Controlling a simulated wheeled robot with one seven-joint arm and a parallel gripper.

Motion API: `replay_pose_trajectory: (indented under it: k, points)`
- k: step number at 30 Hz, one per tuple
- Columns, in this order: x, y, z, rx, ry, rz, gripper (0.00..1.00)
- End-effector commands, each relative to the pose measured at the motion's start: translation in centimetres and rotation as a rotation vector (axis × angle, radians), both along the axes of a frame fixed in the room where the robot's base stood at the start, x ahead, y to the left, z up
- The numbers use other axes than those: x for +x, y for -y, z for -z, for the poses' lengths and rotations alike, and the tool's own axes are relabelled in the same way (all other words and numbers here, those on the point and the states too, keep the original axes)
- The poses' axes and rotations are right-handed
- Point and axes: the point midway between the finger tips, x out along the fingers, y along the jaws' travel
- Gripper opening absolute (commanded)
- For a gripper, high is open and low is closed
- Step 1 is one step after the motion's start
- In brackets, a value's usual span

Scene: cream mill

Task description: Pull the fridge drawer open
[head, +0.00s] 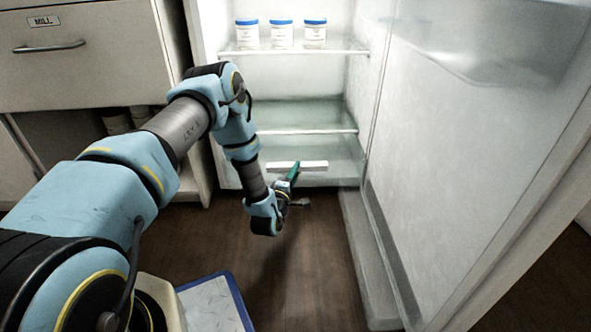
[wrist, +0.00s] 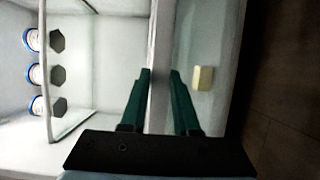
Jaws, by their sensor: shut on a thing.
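The fridge drawer (head: 338,178) is the clear bin at the bottom of the open fridge, below the lower shelf. Its white bar handle (head: 312,165) runs across the front. My gripper (head: 293,174) has green fingers and is at the handle, low in the fridge opening. In the wrist view, the fingers (wrist: 159,76) lie on both sides of the pale handle bar (wrist: 160,45) and are shut on it. The fingers hide part of the handle. A small pale yellow block (wrist: 203,78) shows beyond the bar in the wrist view.
The fridge door (head: 470,150) stands wide open at the right. Several blue-lidded jars (head: 281,34) stand on the upper shelf (head: 295,47). A cabinet with a MILL drawer (head: 85,75) is at the left. Brown floor (head: 310,250) in front is clear.

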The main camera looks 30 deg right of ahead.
Motion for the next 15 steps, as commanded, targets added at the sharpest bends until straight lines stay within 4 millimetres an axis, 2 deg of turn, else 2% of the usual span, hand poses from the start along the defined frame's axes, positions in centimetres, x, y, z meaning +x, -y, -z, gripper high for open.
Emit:
replay_pose_trajectory:
  k: [1,7,8,15]
  points:
    - [-0.26,-0.25,0.75,0.012,-0.014,0.000,0.00]
    - [-0.24,-0.26,0.78,0.013,-0.013,0.000,0.00]
    - [-0.23,-0.27,0.78,0.012,-0.014,0.000,0.31]
    - [-0.13,-0.19,0.52,0.008,-0.009,0.000,0.55]
